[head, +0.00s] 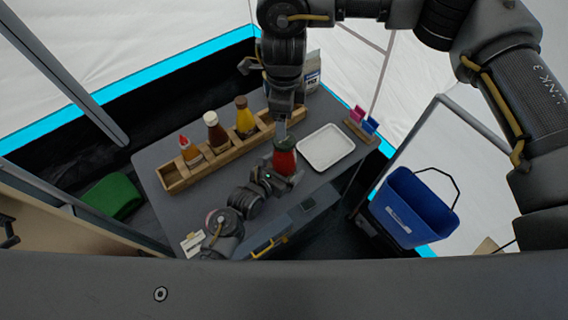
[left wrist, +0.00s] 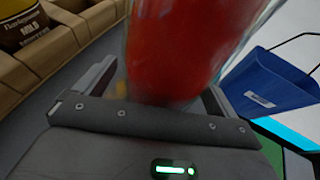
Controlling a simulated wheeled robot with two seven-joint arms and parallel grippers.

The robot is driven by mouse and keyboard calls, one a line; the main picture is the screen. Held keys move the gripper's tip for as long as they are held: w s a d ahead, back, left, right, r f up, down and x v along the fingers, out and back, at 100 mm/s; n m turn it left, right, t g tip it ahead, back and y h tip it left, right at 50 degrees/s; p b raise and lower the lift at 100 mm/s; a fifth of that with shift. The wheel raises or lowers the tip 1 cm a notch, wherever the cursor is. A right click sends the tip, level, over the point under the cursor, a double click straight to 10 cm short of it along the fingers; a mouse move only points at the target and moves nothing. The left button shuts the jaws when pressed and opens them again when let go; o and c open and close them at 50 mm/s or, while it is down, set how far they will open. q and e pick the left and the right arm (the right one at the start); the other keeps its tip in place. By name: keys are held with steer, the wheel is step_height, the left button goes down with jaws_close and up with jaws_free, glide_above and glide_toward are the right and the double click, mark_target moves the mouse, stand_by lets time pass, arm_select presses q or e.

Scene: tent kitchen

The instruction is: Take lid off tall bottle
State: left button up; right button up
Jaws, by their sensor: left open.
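A red-filled clear bottle (head: 285,160) stands on the grey table, near the front of the wooden rack. Its upper part looks red with a dark top, partly covered by my right gripper (head: 284,126), which points down just above it. Whether the right fingers touch the lid is too small to tell. My left gripper (head: 274,178) is low at the bottle's near side. In the left wrist view the red bottle (left wrist: 185,50) rises between the left fingers, which are open with a gap on the left side. The bottle's top is out of that view.
A wooden rack (head: 174,176) holds several sauce bottles behind. A white tray (head: 325,147) lies right of the red bottle. A small holder (head: 361,125) with pink and blue items is at the table's right end. A blue bucket (head: 410,207) stands off the table at right.

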arm_select(q)
steer(key=shift+s+r, duration=0.1)
steer(key=shift+s, duration=0.05)
steer(key=c, duration=0.6)
arm_select(e)
steer(key=shift+s+r, duration=0.1)
steer(key=shift+s, duration=0.05)
arm_select(q)
steer(key=c, duration=1.2)
arm_select(e)
steer(key=shift+s, duration=0.1)
arm_select(q)
steer(key=shift+c, duration=0.7)
arm_select(e)
steer(key=shift+m, duration=0.3)
steer(key=m, duration=3.8)
steer(key=shift+m, duration=0.3)
steer(key=m, duration=0.5)
steer(key=shift+m, duration=0.4)
